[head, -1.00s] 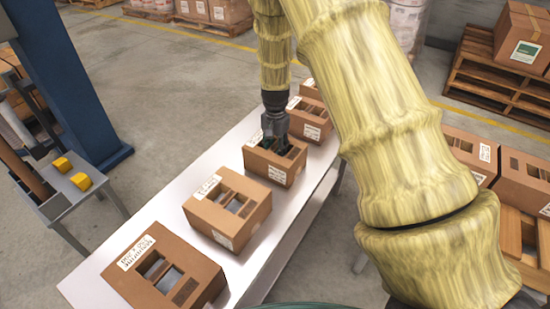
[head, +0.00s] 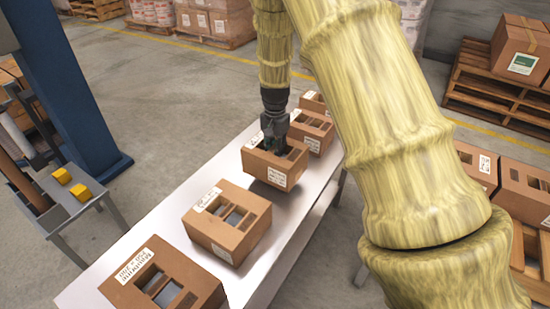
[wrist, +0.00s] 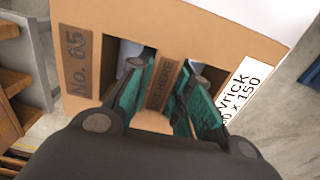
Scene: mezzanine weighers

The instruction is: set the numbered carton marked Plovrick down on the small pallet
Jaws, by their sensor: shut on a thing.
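The Plovrick carton (head: 262,167) is brown with a white label and openings in its top. In the wrist view the carton (wrist: 225,55) shows "No. 65" and a label ending in "vrick". My gripper (head: 277,148) is shut on the bar between its top openings, with a green-lined finger (wrist: 165,100) on each side. The carton hangs slightly above the white table (head: 165,215), with a shadow beneath. I cannot tell whether this is the small pallet.
Two cartons stand nearer on the table, one in the middle (head: 225,222) and one in front (head: 160,285). Others stand just behind the held one (head: 312,131). More cartons (head: 520,185) sit at right. Stacked pallets (head: 480,85) bear a carton. A blue post (head: 70,90) stands left.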

